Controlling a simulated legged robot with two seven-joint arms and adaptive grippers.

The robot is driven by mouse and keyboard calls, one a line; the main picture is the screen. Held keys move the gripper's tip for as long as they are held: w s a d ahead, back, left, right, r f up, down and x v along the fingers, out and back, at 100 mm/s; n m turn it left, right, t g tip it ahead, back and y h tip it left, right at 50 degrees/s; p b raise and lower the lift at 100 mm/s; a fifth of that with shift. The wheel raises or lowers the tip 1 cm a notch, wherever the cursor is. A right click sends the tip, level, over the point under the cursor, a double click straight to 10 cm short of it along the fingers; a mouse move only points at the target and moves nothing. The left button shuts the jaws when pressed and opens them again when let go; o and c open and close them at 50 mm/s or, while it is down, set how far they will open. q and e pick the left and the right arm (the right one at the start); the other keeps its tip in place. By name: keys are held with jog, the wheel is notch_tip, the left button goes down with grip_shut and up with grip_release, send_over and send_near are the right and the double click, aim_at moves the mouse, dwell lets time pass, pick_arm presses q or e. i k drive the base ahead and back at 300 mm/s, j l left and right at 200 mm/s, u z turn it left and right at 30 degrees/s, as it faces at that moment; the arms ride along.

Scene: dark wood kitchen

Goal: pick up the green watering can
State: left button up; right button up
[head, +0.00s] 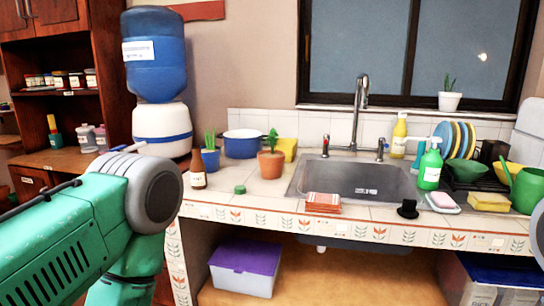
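The green watering can (527,190) stands on the tiled counter at the far right of the head view, beside the dish rack. Its thin spout points up and to the left, and its right side is close to the picture edge. A large green link of my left arm fills the lower left, but its gripper does not show. A small green piece at the right edge, just below the watering can, may be part of my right arm. No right gripper shows.
The sink (352,180) is left of the can. A terracotta potted plant (271,163) stands left of the sink.

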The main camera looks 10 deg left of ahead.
aim_at(527, 189)
jog(key=z, duration=1.1)
jog(key=i+j+z, duration=0.25)
jog(key=j+z, duration=0.15)
